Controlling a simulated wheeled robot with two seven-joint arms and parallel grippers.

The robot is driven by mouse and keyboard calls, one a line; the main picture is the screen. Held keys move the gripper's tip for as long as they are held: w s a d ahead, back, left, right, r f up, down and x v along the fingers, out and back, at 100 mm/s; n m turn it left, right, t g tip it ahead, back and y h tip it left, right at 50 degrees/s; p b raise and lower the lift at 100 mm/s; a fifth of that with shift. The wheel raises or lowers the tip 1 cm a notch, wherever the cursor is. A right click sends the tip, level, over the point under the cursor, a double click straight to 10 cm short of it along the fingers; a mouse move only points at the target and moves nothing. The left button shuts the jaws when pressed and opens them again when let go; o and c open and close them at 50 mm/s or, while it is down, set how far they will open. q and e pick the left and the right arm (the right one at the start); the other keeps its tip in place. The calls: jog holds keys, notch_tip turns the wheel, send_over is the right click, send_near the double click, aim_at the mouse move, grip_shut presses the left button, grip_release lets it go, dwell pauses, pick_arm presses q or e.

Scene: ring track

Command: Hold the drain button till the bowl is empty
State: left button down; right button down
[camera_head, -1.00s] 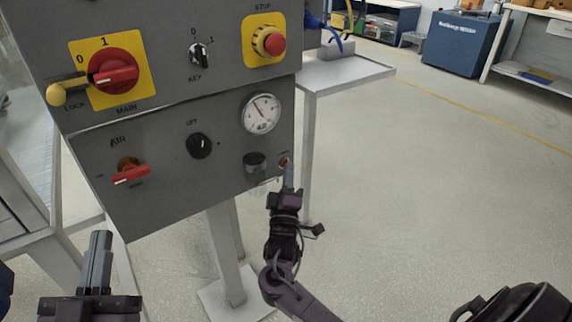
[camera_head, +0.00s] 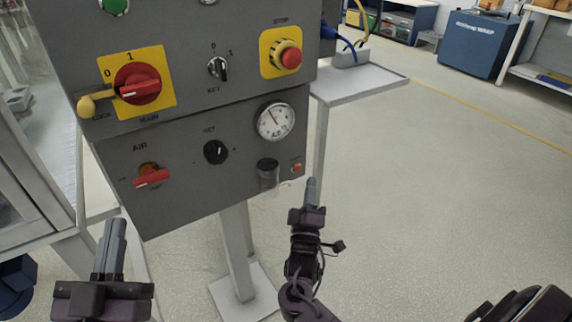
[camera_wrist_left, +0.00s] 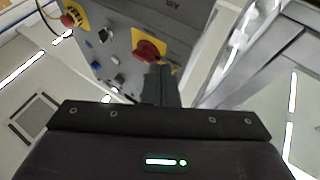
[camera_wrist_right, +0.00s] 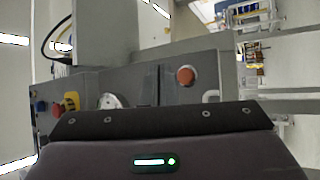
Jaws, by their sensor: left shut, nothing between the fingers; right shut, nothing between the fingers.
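The small orange-red drain button (camera_head: 297,169) sits at the lower right corner of the grey panel, beside a dark bowl (camera_head: 268,170) below the gauge. My right gripper (camera_head: 312,182) is shut and empty, its tip just below and right of the button, apart from it. In the right wrist view the round red button (camera_wrist_right: 186,76) shows close beyond the fingertips, with a gap. My left gripper (camera_head: 117,222) is shut and empty at lower left, below the panel's edge. It also shows in the left wrist view (camera_wrist_left: 160,72). The bowl's contents are too small to tell.
The panel carries a red main switch (camera_head: 138,84), a red stop button (camera_head: 291,58), a red air valve (camera_head: 151,177), a black knob (camera_head: 215,151) and a gauge (camera_head: 275,121). A grey shelf (camera_head: 365,82) stands to the right. Floor right of the panel is clear.

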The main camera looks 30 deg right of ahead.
jog(key=shift+s+d+p, duration=0.1)
jog(key=shift+s+p, duration=0.35)
jog(key=shift+s, duration=0.6)
